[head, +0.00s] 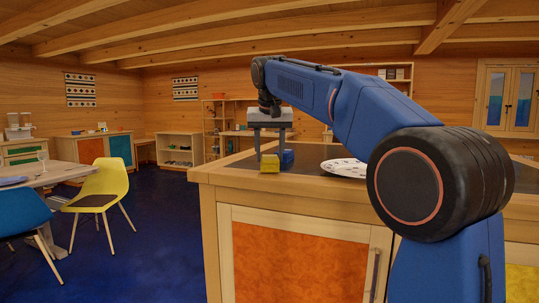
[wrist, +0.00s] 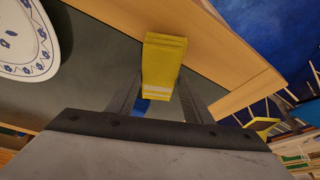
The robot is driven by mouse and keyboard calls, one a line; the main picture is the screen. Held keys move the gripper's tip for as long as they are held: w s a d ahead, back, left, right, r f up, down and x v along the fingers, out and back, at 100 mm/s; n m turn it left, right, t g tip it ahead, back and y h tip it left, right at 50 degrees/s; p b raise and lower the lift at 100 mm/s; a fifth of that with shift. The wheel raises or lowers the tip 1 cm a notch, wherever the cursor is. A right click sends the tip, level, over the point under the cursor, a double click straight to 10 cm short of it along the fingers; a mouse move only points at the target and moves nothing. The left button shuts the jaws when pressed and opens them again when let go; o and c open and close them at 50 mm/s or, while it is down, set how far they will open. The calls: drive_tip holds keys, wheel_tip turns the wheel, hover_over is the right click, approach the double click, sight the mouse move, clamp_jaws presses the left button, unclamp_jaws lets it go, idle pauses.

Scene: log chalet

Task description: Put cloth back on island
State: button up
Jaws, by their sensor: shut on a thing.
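The cloth (head: 270,163) looks like a small yellow folded block with layered edges. In the wrist view the cloth (wrist: 164,62) sits between my fingertips and has a pale stripe near its lower end. My gripper (head: 270,152) points down over the near left corner of the island (head: 232,176) and is shut on the cloth. It also shows in the wrist view (wrist: 160,88). The cloth is at about the height of the island's dark top; I cannot tell whether it touches it.
A blue object (head: 287,157) is just right of the cloth and partly shows between my fingers (wrist: 142,105). A white patterned plate (head: 345,168) lies on the island to the right. The island's wooden edge (wrist: 228,50) runs close by the cloth. A yellow chair (head: 103,184) stands left.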

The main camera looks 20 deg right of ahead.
drive_tip(key=shift+f, duration=0.3)
drive_tip(key=o, duration=0.9)
drive_tip(key=shift+o, duration=0.2)
drive_tip(key=v, duration=1.2)
